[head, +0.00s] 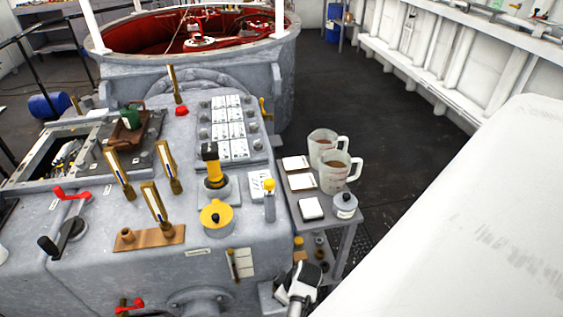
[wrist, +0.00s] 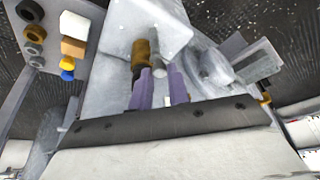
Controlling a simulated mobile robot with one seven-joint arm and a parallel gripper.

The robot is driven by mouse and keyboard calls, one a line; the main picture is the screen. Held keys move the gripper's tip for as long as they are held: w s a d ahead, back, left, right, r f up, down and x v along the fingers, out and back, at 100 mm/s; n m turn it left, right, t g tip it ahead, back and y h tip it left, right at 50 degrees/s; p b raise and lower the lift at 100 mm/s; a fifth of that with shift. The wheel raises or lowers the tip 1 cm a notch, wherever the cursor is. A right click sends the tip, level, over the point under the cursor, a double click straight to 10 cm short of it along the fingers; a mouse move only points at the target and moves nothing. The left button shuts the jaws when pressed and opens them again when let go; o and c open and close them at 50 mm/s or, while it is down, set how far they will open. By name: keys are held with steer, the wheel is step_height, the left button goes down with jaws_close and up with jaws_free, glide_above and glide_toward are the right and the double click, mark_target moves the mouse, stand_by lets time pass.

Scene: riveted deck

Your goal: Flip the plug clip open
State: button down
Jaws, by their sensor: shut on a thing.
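In the wrist view, my gripper (wrist: 161,80) has its two purple-grey fingers close together around a small grey pin-like piece (wrist: 158,66), which looks like the plug clip. A brass-brown cylinder (wrist: 141,54), which may be the plug, stands right beside it against a pale plate (wrist: 150,22). The fingers partly hide the lower ends of both pieces. In the head view, my gripper (head: 299,292) is low at the right side of the grey console, by the side table; its fingertips and the clip cannot be made out there.
The grey console (head: 120,260) carries brass levers, a yellow knob (head: 216,217) and red handles. Dark floor (head: 400,130) lies open behind.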

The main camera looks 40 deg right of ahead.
steer(key=c, duration=1.3)
jaws_free()
steer(key=shift+c, duration=0.2)
